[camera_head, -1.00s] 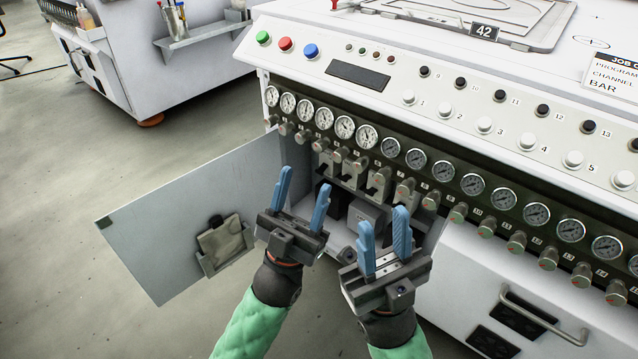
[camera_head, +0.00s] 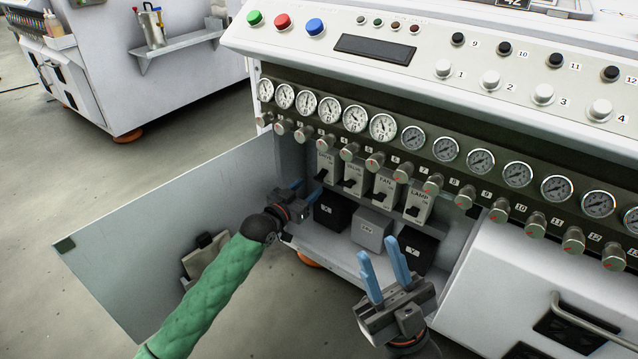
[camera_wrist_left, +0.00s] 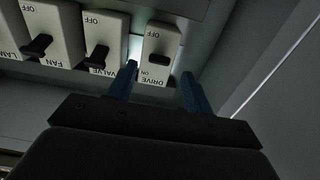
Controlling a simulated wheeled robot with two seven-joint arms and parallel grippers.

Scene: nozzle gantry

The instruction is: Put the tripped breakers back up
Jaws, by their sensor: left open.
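A row of white breakers sits inside the open cabinet: DRIVE (camera_head: 328,165), VALVE (camera_head: 353,172), FAN (camera_head: 386,187) and LAMP (camera_head: 419,204), each with a dark lever. My left gripper (camera_head: 305,190) is open at the cabinet's left side, by DRIVE. In the left wrist view, upside down, its blue fingers (camera_wrist_left: 159,73) stand either side of the DRIVE breaker (camera_wrist_left: 160,45). DRIVE's lever looks short and flat; those of VALVE (camera_wrist_left: 103,38) and FAN (camera_wrist_left: 50,30) stick out. I cannot tell whether the fingers touch DRIVE. My right gripper (camera_head: 380,250) is open and empty before the cabinet.
Gauges (camera_head: 383,127) and knobs (camera_head: 375,160) overhang the breakers. Below stand a dark box (camera_head: 330,213), a grey box (camera_head: 371,229) and another dark box (camera_head: 418,246). The open door (camera_head: 150,225) stretches out left, under my left arm.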

